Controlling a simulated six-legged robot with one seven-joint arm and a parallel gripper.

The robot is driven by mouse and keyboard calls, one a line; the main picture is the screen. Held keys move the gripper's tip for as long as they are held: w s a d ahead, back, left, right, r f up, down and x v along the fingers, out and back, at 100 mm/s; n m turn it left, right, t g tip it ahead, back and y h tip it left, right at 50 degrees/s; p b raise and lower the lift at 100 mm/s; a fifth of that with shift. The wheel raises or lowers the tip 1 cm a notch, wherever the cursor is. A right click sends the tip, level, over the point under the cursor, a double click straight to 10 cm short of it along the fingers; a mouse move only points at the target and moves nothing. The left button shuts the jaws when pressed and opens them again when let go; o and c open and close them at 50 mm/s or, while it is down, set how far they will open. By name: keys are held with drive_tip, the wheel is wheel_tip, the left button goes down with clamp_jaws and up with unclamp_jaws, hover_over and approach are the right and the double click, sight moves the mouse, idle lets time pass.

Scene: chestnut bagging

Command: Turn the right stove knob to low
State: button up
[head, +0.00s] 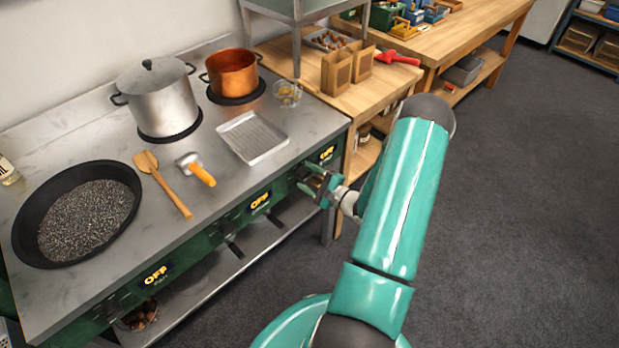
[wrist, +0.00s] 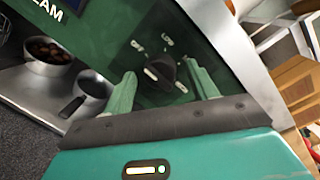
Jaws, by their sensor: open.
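The right stove knob (wrist: 163,74) is dark and round with a pale pointer line, and light marks surround it on the green front panel. My gripper (wrist: 160,92) is open, with one green finger on each side of the knob; I cannot tell whether they touch it. In the head view my gripper (head: 316,184) is at the right end of the stove front and hides the knob. The small display (head: 327,153) above it reads OFF in yellow.
The steel stove top (head: 205,227) holds a black pan (head: 20,225), a large pot (head: 160,98), a copper pot (head: 232,73) and a tray (head: 252,138). Two more front displays read OFF. A wooden table (head: 310,72) stands right of the stove. Grey floor (head: 530,200) is clear at right.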

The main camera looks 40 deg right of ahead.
drive_tip(key=c, duration=1)
drive_tip(key=shift+m, duration=0.3)
drive_tip(key=m, duration=0.5)
drive_tip(key=shift+f+t, duration=0.1)
drive_tip(key=shift+t, duration=0.3)
drive_tip(key=m, duration=0.3)
drive_tip(key=m+h, duration=0.1)
drive_tip(key=m, duration=0.3)
drive_tip(key=shift+t, duration=0.3)
